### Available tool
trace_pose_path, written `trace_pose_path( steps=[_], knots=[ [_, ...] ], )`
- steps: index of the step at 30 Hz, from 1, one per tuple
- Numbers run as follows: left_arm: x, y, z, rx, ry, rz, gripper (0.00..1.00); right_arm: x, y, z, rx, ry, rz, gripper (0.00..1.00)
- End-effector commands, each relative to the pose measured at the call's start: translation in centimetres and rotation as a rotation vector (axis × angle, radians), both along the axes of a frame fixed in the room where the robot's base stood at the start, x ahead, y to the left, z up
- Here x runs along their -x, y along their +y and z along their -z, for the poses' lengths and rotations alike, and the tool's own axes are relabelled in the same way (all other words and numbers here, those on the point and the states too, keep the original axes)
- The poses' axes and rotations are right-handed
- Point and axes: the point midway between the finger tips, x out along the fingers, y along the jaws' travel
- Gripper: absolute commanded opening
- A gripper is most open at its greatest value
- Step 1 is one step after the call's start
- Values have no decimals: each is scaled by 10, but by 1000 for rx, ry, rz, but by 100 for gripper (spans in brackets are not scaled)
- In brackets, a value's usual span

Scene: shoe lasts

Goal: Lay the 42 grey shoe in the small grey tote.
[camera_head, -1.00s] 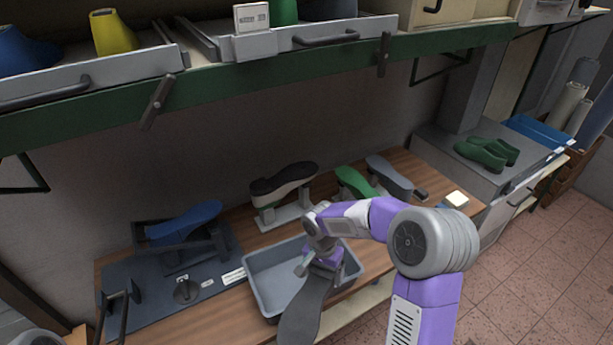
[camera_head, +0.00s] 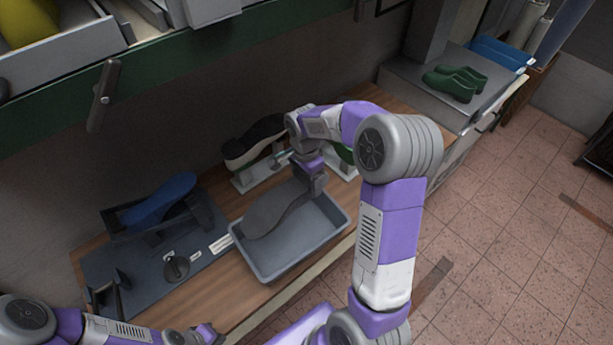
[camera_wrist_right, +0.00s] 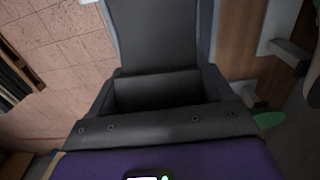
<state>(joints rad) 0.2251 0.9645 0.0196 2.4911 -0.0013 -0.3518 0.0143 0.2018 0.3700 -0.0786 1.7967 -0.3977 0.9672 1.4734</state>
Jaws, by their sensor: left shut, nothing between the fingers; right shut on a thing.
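The dark grey shoe (camera_head: 272,212) lies lengthwise over the small grey tote (camera_head: 291,265), its toe end toward the tote's left corner. My right gripper (camera_head: 314,184) is shut on its other end, near the tote's back right side. I cannot tell whether the shoe touches the tote floor. In the right wrist view the shoe (camera_wrist_right: 155,38) runs up and away from my right gripper (camera_wrist_right: 157,92). The number 42 is not legible. My left gripper (camera_head: 208,334) is shut and empty at the lower left, in front of the bench.
A blue shoe (camera_head: 160,199) sits on a dark fixture left of the tote. A black-and-white shoe (camera_head: 252,142) stands on a stand behind it. A green shoe is partly hidden behind my right arm. Green clogs (camera_head: 454,83) lie on the right cabinet. A shelf overhangs the back.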

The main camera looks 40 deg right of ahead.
Motion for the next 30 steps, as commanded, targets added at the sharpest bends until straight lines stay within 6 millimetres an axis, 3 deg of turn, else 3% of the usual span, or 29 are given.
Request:
trace_pose_path(
  steps=[6, 30],
  knots=[
    [0, 0, 12, 0, 0, 0, 0, 0, 0, 16, 0, 0, -1, 36],
    [0, 0, 11, 0, -1, 0, 0, 0, -6, 16, 0, -1, -1, 36]
  ],
)
